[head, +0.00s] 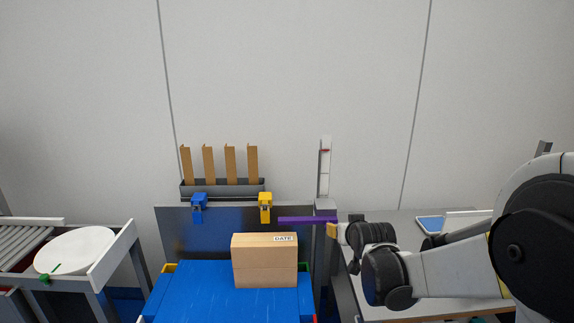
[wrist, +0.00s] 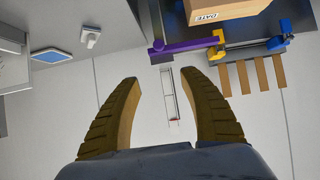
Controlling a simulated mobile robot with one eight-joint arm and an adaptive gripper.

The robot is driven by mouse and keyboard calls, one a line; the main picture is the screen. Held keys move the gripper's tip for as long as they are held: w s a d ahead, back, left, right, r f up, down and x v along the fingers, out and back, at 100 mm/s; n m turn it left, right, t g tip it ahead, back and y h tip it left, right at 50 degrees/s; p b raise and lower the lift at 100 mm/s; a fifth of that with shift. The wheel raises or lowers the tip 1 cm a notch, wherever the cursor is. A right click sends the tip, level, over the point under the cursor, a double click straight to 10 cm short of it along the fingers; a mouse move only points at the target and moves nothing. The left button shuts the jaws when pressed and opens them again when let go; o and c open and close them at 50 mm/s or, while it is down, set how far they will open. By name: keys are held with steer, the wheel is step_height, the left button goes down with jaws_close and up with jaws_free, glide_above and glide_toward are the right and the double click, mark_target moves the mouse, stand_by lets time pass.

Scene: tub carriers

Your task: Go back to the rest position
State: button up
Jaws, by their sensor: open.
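My gripper (wrist: 161,108) is open in the wrist view, with nothing between its two brown ribbed fingers. In the head view my arm reaches in from the right, and the gripper end (head: 333,231) is near the right end of a purple bar (head: 300,220). I cannot tell from the head view whether they touch; in the wrist view the bar (wrist: 187,46) lies beyond the fingers, apart from them.
A cardboard box labelled DATE (head: 265,262) stands on a blue surface (head: 195,292). Blue (head: 199,206) and yellow (head: 265,207) clamps sit behind it, below a dark rack with several brown strips (head: 209,165). A white round disc (head: 75,250) is at left, a grey table (head: 400,222) at right.

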steer(key=s+r+g, duration=0.1)
steer(key=s+g, duration=0.4)
steer(key=s, duration=3)
steer(key=shift+s+r, duration=0.15)
steer(key=shift+r, duration=0.25)
